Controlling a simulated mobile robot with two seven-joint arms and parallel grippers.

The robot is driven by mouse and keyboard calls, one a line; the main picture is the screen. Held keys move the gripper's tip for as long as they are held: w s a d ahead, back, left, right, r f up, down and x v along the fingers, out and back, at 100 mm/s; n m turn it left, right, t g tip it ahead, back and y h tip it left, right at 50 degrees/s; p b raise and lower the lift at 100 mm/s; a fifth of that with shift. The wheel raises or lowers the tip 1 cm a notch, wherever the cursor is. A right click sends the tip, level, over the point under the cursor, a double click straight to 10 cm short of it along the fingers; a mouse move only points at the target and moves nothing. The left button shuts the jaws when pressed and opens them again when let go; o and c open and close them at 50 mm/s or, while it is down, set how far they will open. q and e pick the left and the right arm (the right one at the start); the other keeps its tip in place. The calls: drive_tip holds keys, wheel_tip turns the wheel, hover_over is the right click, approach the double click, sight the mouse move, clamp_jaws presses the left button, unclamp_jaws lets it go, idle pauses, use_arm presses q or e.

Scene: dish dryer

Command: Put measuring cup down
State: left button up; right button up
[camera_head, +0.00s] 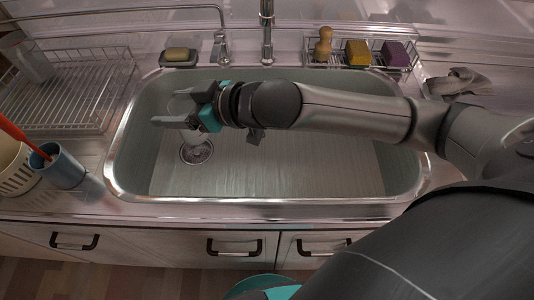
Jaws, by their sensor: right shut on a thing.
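My right gripper (172,108) reaches in from the right over the left part of the sink (270,180). Its jaws point left and are shut on a pale, see-through thing, which looks like the measuring cup (195,136). The cup is partly hidden by the fingers and hard to make out; it shows above the drain (197,152). I cannot tell whether it touches the sink floor. My left gripper is not in view.
A wire dish rack (75,95) with a clear glass (33,62) stands left. A blue cup (62,168) and a cream basket (15,170) are front left. Faucet (267,35), soap (178,55), a sponge rack (330,62) and a grey cloth (460,83) line the back.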

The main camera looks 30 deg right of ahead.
drive_tip(key=w+d+f, duration=0.1)
drive_tip(key=d+f, duration=0.1)
drive_tip(key=d, duration=0.7)
drive_tip(key=w+d+f, duration=0.2)
drive_tip(key=d, duration=0.6)
wheel_tip(320, 180, down, 19)
drive_tip(key=b, duration=1)
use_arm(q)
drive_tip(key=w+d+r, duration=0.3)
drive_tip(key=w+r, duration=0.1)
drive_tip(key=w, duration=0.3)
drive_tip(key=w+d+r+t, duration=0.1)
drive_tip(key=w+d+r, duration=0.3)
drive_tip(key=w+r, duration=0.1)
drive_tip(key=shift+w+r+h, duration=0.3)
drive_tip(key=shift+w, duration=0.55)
use_arm(e)
drive_tip(key=shift+f, duration=0.25)
